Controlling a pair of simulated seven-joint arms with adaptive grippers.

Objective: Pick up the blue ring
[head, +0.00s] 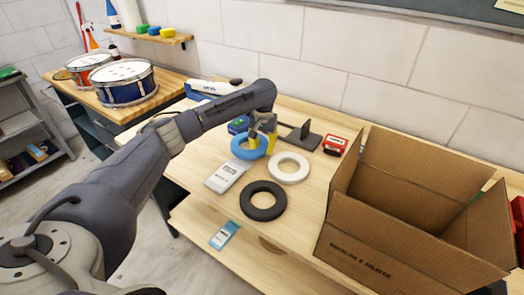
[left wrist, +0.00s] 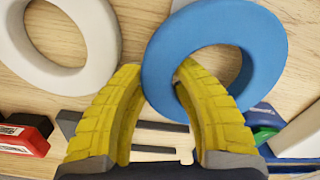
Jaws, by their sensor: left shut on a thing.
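The blue ring (head: 238,152) is on or just above the wooden bench, left of the white ring (head: 288,180). My left gripper (head: 262,142) has yellow fingers and is shut on the blue ring's rim. In the left wrist view one finger passes into the hole of the blue ring (left wrist: 262,50) and the other is outside it, with the rim between them. I cannot tell whether the ring touches the bench. The white ring also shows in the left wrist view (left wrist: 100,30). My right gripper is not in view.
A black ring (head: 262,215) and a white-grey packet (head: 227,176) lie in front. An open cardboard box (head: 375,245) stands at the right. A red box (head: 335,145) and a dark stand (head: 302,138) are behind. Drums (head: 125,85) stand on another bench at the far left.

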